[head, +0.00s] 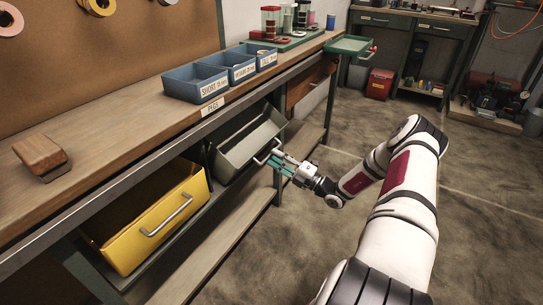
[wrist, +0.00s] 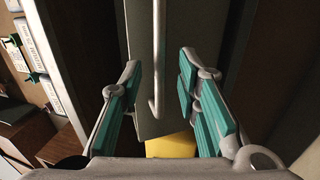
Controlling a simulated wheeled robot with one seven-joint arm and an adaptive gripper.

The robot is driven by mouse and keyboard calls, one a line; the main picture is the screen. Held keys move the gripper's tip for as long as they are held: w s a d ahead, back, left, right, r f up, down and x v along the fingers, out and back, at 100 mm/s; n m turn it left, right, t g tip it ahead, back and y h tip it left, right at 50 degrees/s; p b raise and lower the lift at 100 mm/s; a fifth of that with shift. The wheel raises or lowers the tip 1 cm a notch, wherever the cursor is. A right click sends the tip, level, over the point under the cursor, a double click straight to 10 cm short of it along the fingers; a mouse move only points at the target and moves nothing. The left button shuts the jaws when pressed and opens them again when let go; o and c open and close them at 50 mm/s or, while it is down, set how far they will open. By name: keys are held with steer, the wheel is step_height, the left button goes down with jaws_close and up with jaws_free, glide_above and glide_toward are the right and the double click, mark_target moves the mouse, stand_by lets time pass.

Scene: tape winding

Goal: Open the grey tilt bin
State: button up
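The grey tilt bin (head: 240,152) hangs under the workbench, right of the yellow bin. Its front leans outward and part of its inside shows from above. Its bar handle (head: 266,154) is on the front face. My gripper (head: 279,161) is at this handle, with its teal-padded fingers pointing at the bin. In the wrist view the handle (wrist: 157,60) runs up the picture between my two spread fingers (wrist: 158,80), with gaps on both sides. The gripper is open and holds nothing. Contact with the bin front is not clear.
A yellow bin (head: 155,220) with its own handle leans out on the left. Blue peg trays (head: 195,83) and a wooden block (head: 42,156) sit on the bench top. A bench leg (head: 278,185) stands just right of the grey bin. The floor (head: 275,255) in front is clear.

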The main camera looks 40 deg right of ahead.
steer(key=v, duration=0.9)
